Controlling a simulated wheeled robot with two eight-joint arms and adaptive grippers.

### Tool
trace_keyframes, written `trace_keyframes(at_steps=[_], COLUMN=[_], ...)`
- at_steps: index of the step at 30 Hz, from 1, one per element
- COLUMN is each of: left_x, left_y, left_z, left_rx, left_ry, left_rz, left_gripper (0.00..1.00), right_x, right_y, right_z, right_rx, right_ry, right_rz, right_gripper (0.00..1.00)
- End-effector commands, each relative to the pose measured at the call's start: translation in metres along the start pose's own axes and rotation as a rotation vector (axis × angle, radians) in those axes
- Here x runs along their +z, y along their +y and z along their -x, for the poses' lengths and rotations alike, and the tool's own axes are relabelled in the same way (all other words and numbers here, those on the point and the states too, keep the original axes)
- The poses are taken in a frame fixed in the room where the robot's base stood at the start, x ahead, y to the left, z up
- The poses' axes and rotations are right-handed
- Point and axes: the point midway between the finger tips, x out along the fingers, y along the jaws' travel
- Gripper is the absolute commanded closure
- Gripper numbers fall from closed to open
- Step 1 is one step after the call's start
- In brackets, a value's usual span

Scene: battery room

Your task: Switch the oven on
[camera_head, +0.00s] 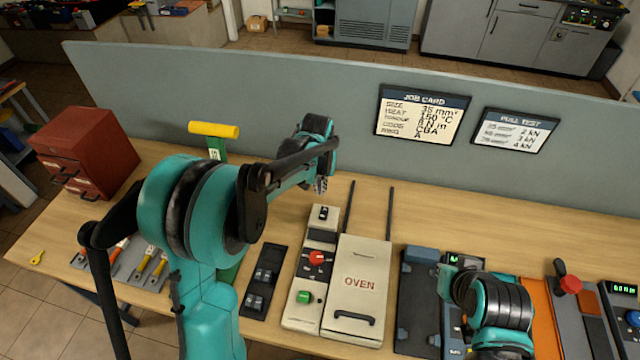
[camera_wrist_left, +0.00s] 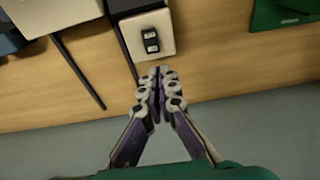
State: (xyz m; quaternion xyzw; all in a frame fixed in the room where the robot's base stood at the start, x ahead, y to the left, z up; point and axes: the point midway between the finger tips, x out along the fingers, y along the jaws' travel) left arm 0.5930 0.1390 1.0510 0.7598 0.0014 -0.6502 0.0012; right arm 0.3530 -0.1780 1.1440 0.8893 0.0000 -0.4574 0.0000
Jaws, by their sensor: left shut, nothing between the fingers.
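The oven (camera_head: 358,283) is a cream box on the bench with a black handle on its lid. A narrow cream control panel (camera_head: 296,312) stands at its left. It carries a black rocker switch (camera_head: 323,213) at the top, a red knob (camera_head: 317,258) and a green button (camera_head: 305,297). The switch also shows in the left wrist view (camera_wrist_left: 151,40). My left gripper (camera_head: 321,185) is shut and empty, just behind the switch and apart from it; its fingers (camera_wrist_left: 160,72) point at the switch's panel. My right arm shows at the lower right, but its fingers are hidden.
Two dark rods (camera_head: 389,213) rise behind the oven. A dark socket strip (camera_head: 264,281) lies left of the panel. A red drawer box (camera_head: 85,153) stands at the far left. A grey partition (camera_head: 280,110) closes the bench's back. Bare wood lies behind the oven.

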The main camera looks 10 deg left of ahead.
Motion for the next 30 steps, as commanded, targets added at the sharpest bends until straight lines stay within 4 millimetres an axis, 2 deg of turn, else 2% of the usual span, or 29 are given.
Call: trace_keyframes(at_steps=[1,6,12,18,30], left_x=[0.0,0.0,0.0,0.0,-0.002], left_y=[0.0,0.0,0.0,0.0,0.0], left_z=[-0.014,-0.049,-0.077,-0.087,-0.092], left_rx=[0.0,0.0,0.0,0.0,0.0], left_ry=[0.0,0.0,0.001,0.001,-0.029], left_rz=[0.0,0.0,0.0,0.0,0.001], left_gripper=[1.0,1.0,1.0,1.0,1.0], right_x=[0.003,0.006,0.01,0.011,0.012], right_y=[0.0,0.0,0.0,0.0,0.0], right_z=[-0.004,-0.009,-0.014,-0.015,-0.018], right_rx=[0.0,0.0,0.0,0.0,0.0], right_ry=[0.0,0.0,0.0,0.0,0.0], right_rz=[0.0,0.0,0.0,0.0,0.0], right_gripper=[1.0,1.0,1.0,1.0,1.0])
